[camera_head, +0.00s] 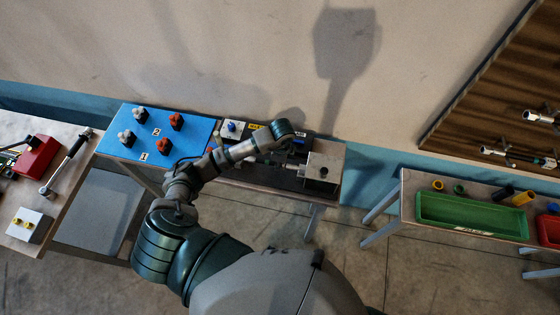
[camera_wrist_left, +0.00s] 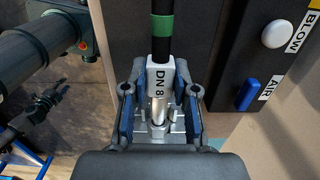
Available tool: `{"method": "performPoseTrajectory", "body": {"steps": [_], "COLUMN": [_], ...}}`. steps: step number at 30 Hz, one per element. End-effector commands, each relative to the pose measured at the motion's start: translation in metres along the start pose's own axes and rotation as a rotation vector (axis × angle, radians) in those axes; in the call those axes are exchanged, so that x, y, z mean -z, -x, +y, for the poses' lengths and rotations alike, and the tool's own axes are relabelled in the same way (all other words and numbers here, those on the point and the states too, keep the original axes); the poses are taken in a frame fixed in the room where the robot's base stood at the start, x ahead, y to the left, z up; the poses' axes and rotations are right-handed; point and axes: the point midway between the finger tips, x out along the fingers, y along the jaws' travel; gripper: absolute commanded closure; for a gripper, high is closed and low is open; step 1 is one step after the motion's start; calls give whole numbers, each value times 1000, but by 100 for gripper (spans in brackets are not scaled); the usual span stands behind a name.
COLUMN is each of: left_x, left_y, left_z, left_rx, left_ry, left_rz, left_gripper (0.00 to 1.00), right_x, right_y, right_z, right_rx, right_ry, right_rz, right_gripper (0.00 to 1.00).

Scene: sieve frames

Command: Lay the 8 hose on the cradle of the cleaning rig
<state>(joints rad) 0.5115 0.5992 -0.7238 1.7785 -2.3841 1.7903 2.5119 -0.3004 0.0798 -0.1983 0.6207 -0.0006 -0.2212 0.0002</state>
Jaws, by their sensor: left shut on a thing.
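My left gripper (camera_wrist_left: 161,75) is shut on the DN 8 hose (camera_wrist_left: 162,90), with a finger on each side of its white collar marked "DN 8". A green band (camera_wrist_left: 162,25) circles the black hose above the collar, and a metal end fitting shows below it. In the head view my left gripper (camera_head: 290,146) is over the cleaning rig (camera_head: 260,174), a dark bench with a beige box (camera_head: 323,172) at its right end. My arm covers much of the rig. I cannot make out the cradle or whether the hose touches it. My right gripper is in neither view.
A panel with a white BLOW button (camera_wrist_left: 278,34) and blue AIR switch (camera_wrist_left: 247,94) is close to the right of the gripper. A blue board (camera_head: 150,130) with red and grey knobs adjoins the rig. A green tray (camera_head: 470,216) is on the right bench; hoses hang above.

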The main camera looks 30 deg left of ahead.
Motion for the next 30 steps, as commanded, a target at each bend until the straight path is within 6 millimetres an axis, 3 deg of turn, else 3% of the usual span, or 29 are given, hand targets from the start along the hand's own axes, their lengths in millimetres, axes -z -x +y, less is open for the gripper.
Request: {"method": "performPoseTrajectory", "body": {"steps": [30], "left_x": [0], "left_y": [0], "left_z": [2], "left_rx": [3], "left_ry": [4], "left_rz": [-4], "left_gripper": [100], "right_x": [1], "right_y": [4], "right_z": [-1], "right_rx": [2], "right_ry": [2], "right_rz": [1], "right_gripper": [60]}}
